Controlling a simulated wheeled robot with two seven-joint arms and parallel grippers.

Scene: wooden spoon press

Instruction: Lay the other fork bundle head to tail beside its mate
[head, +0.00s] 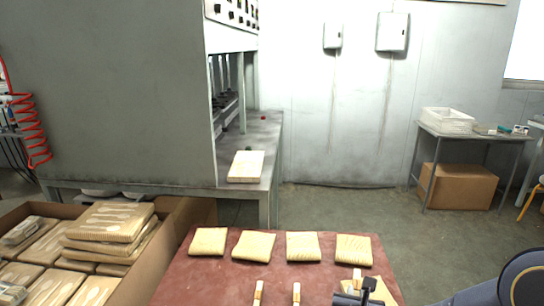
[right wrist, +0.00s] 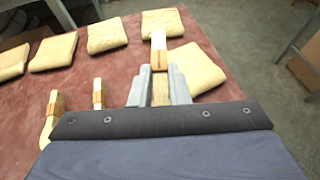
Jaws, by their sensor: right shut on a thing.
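My right gripper (head: 356,294) is at the front right of the red table. It is shut on a pale wooden bundle (head: 357,276) with a darker band, which also shows between the grey fingers in the right wrist view (right wrist: 158,45). The held bundle points away from me. Two similar banded bundles, one on the left (head: 258,292) and one on the right (head: 296,293), lie side by side with a gap at the table's front, left of the gripper. Their near ends are cut off in the head view. Whether they are forks is too small to tell. My left gripper is not in view.
Several cream packs (head: 254,246) line the back of the red table (head: 215,280); another pack (right wrist: 197,66) lies just right of the held bundle. A carton (head: 165,232) of packed cutlery stands left. Bare table lies between the pack row and the two bundles.

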